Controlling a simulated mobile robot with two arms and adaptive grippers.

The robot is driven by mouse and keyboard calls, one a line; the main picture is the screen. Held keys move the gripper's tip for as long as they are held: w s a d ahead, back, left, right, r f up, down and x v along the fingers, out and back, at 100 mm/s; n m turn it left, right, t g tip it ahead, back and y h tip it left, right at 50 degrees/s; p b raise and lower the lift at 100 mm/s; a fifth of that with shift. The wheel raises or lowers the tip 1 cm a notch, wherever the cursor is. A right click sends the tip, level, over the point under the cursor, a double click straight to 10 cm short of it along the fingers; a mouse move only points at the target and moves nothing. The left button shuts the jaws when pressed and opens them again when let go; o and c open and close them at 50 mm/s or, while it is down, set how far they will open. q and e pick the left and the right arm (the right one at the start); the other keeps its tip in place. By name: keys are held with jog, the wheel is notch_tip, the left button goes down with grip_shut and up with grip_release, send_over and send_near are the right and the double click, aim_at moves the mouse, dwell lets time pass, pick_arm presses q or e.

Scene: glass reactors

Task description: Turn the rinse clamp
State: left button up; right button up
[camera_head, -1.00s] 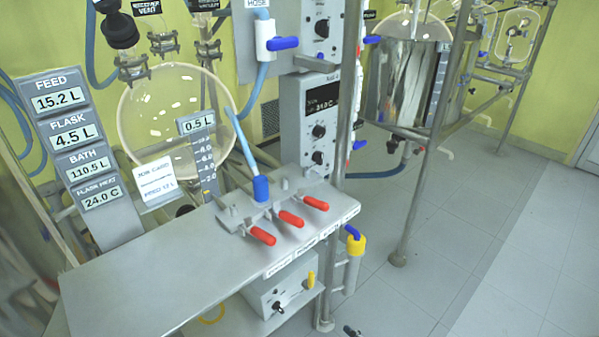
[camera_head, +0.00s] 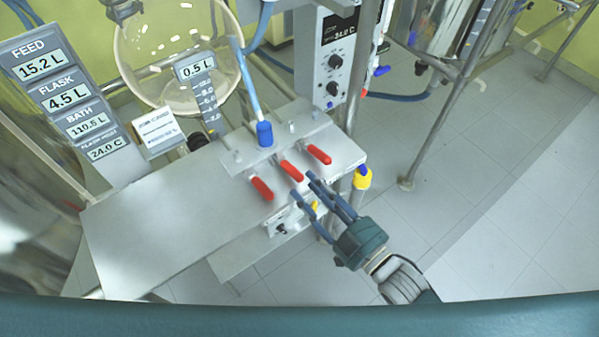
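Three clamps with red handles sit in a row on the grey metal bench (camera_head: 150,225): a left one (camera_head: 262,189), a middle one (camera_head: 291,171) and a right one (camera_head: 318,154). Their labels are too small or covered to read, so I cannot tell which is the rinse clamp. My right gripper (camera_head: 303,186) reaches in from the lower right. Its fingers are apart and empty, with the tips just in front of the middle red handle. I cannot tell whether they touch it. My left gripper is not in view.
A blue hose fitting (camera_head: 265,133) stands behind the clamps. A round glass flask (camera_head: 178,50) and a display panel (camera_head: 65,95) are at the back left. A control box (camera_head: 333,60) and metal posts rise behind. A yellow-capped fitting (camera_head: 362,179) is right of the bench.

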aim_at(300, 178)
jog(key=shift+x, duration=2.2)
jog(key=shift+c, duration=0.5)
grip_shut()
